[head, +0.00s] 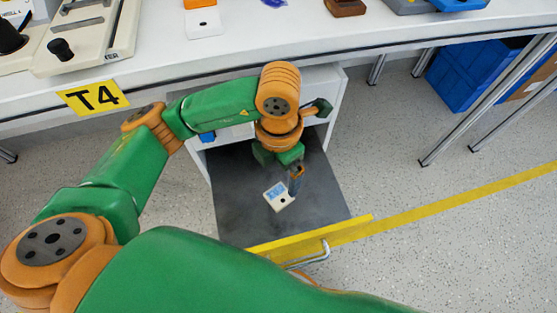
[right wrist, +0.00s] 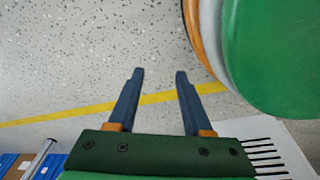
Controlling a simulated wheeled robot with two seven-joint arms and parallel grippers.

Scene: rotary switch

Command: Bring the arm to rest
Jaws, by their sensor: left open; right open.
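My left gripper (head: 295,188) hangs at the end of my green and orange left arm, above the open grey drawer (head: 242,215). It is open and points down. A small white block with a blue patch (head: 283,203) lies on the drawer bottom just left of and below the fingertips in the picture. I cannot tell whether the fingers touch it. My right gripper (right wrist: 160,74) shows in the right wrist view with its two blue fingers apart and nothing between them. Floor lies behind it.
The drawer's yellow front (head: 330,235) has a metal handle (head: 310,258). The white table (head: 330,28) with a T4 label (head: 92,97) lies above the drawer. Blue bins (head: 470,70) stand under the table at right. Floor to the right is mostly clear.

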